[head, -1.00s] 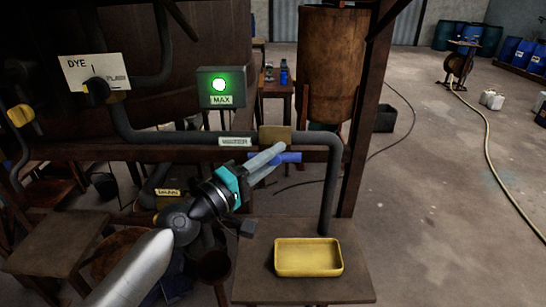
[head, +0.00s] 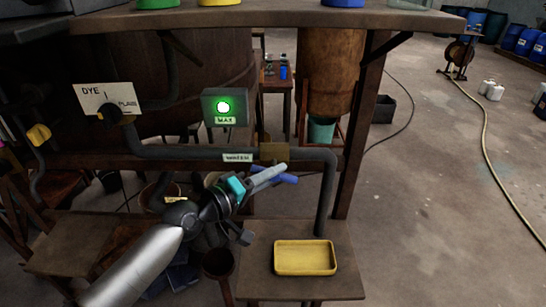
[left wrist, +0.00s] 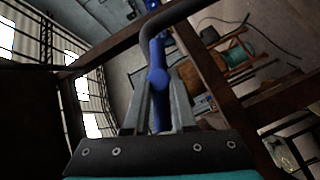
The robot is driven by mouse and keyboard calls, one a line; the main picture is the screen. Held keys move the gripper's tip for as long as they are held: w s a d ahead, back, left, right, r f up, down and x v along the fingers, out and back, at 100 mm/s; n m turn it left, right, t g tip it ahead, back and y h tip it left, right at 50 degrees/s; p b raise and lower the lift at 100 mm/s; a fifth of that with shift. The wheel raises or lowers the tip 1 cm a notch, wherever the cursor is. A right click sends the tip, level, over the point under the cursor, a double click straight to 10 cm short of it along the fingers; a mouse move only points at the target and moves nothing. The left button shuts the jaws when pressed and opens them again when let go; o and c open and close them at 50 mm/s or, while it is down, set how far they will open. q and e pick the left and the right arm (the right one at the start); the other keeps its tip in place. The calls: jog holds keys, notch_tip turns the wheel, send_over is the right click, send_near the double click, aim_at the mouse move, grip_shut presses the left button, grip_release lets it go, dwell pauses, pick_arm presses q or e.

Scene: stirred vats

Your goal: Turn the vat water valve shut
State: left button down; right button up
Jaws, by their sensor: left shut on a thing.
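The water valve has a blue handle (head: 288,178) on the dark pipe, just below a brass-coloured block (head: 274,151) and right of the WATER label (head: 238,157). My left gripper (head: 272,174) reaches in from the lower left, its fingers at the handle. In the left wrist view the blue handle (left wrist: 158,85) lies between the two fingers, and the gripper (left wrist: 157,105) is shut on it. In the head view the fingers hide part of the handle. My right gripper is in neither view.
A green lamp box marked MAX (head: 225,107) hangs above the pipe. A yellow tray (head: 305,258) sits on a low table (head: 258,285) under the spout (head: 327,200). A DYE sign (head: 95,98) is at left. Open floor lies to the right.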

pick_arm(q)
jog(key=m+y+p, duration=0.1)
jog(key=p, duration=0.2)
jog(key=m+g+y+p, duration=0.1)
jog(key=p, duration=0.3)
jog(key=shift+r+y, duration=0.3)
jog(key=shift+r, duration=0.05)
jog(key=shift+d+m+g+y+p, duration=0.1)
jog(key=shift+m+g+y+p, duration=0.2)
jog(key=shift+m+y+p, duration=0.3)
jog(key=shift+f+m+g+y+p, duration=0.15)
jog(key=shift+m+g+y+p, duration=0.25)
jog(key=shift+y, duration=0.5)
jog(key=m+y, duration=0.1)
jog(key=y, duration=0.1)
jog(key=m+y, duration=0.1)
jog(key=y, duration=0.1)
jog(key=shift+f+m+y, duration=0.1)
jog(key=shift+m+y, duration=0.2)
jog(key=c, duration=0.8)
grip_release()
jog(key=shift+o, duration=0.2)
